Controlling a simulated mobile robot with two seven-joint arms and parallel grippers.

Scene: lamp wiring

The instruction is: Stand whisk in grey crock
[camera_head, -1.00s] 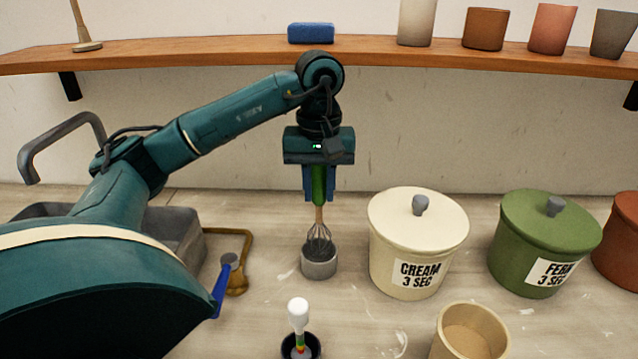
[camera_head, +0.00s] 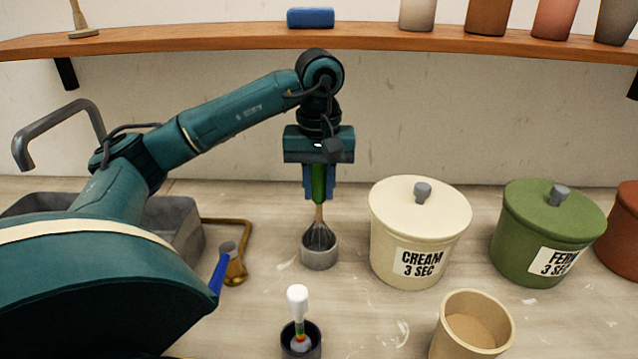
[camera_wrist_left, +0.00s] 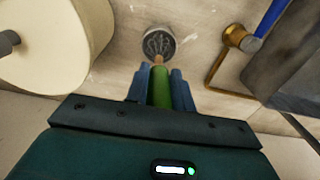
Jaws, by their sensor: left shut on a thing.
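The whisk (camera_head: 319,237) hangs upright, with a green handle, a wooden neck and a wire head. My left gripper (camera_head: 319,190) is shut on its green handle. The wire head is inside the mouth of the small grey crock (camera_head: 320,254), which stands on the counter. In the left wrist view the whisk handle (camera_wrist_left: 160,88) is between the blue fingers of my left gripper (camera_wrist_left: 160,85), and the wires show within the rim of the grey crock (camera_wrist_left: 159,34). I cannot tell whether the wires touch the crock's bottom. My right gripper is not in view.
A cream lidded crock (camera_head: 418,230) stands close to the right, with a green one (camera_head: 545,225) beyond. A black cup (camera_head: 301,345) with a white-topped tool and a tan pot (camera_head: 470,330) are in front. A grey sink (camera_head: 175,225) and brass fitting (camera_head: 236,268) lie left.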

